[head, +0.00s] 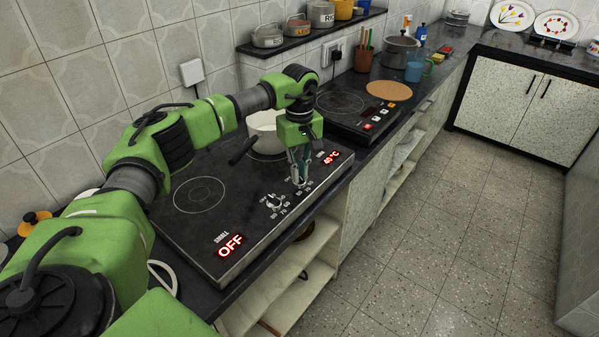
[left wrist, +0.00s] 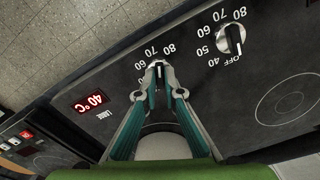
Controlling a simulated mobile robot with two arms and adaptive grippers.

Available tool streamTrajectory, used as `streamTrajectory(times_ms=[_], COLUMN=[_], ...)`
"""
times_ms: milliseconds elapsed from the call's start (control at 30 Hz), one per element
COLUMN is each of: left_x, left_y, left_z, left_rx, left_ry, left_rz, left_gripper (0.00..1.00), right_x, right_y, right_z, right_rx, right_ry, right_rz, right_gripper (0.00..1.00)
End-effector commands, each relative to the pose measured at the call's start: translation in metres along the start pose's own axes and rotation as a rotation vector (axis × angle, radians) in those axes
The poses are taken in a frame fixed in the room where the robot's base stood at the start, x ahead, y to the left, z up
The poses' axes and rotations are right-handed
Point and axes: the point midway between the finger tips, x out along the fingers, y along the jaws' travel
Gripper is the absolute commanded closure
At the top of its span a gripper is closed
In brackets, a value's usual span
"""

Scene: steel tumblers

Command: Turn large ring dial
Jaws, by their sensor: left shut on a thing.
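The induction hob (head: 215,170) is black, with two dials on its front panel. The large ring dial (left wrist: 157,68) has a printed scale of numbers around it. My left gripper (head: 299,180) reaches down over this dial and hides most of it in the head view. In the left wrist view my left gripper (left wrist: 165,85) is shut on the dial's knob, with a fingertip on each side. A red display (head: 331,157) labelled large reads 40 °C. The other dial (head: 273,201) stands free, and the display (head: 231,246) near it reads OFF. My right gripper is not in view.
A pale pot (head: 264,124) stands on the hob behind my left gripper. A second hob (head: 345,108) with a round cork mat (head: 388,90) lies beyond to the right. A shelf (head: 300,38) with containers hangs on the wall. The floor in front is clear.

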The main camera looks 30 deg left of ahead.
Motion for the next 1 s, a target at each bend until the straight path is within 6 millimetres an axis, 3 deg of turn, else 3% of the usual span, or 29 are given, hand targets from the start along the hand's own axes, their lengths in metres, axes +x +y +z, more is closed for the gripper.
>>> streamTrajectory(times_ms=[500,1000], left_x=[-0.003,-0.0032], left_y=[0.0013,0.0014], left_z=[-0.0017,-0.002], left_rx=[0.31,0.356], left_ry=[0.005,0.006], left_rz=[0.006,0.006], left_gripper=[1.0,1.0], right_x=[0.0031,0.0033], right_y=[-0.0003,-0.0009], right_z=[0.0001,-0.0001], right_rx=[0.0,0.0], right_ry=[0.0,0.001], right_rz=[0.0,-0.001], right_gripper=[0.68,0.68])
